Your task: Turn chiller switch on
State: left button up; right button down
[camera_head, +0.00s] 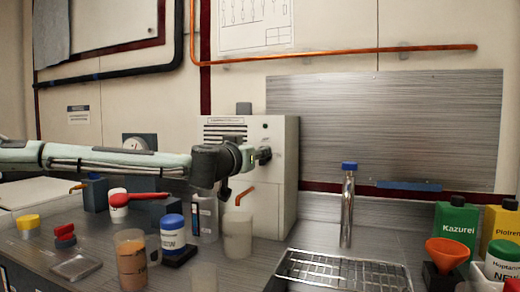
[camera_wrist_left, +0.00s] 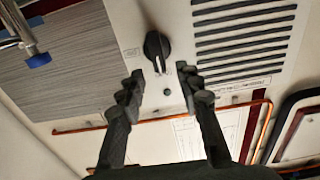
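The chiller (camera_head: 285,185) is a pale box with dark vent slots, standing on the counter in the head view. Its switch is a black rotary knob (camera_wrist_left: 157,48) with a white pointer mark, seen on the panel beside the vent slots in the wrist view, which looks upside down. My left gripper (camera_wrist_left: 161,82) is open, its two dark fingers spread toward the knob with a gap between them; no contact shows. My right gripper is out of view.
A small dark green lamp (camera_head: 265,126) sits on the panel. Below the arm stand a frosted beaker (camera_head: 238,235), a blue-capped jar (camera_head: 172,235) and a jug (camera_head: 131,262). A tap (camera_head: 347,205) and sink rack (camera_head: 345,272) are at right.

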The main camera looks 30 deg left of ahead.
pick_arm(q)
jog(key=shift+x, duration=1.3)
grip_shut()
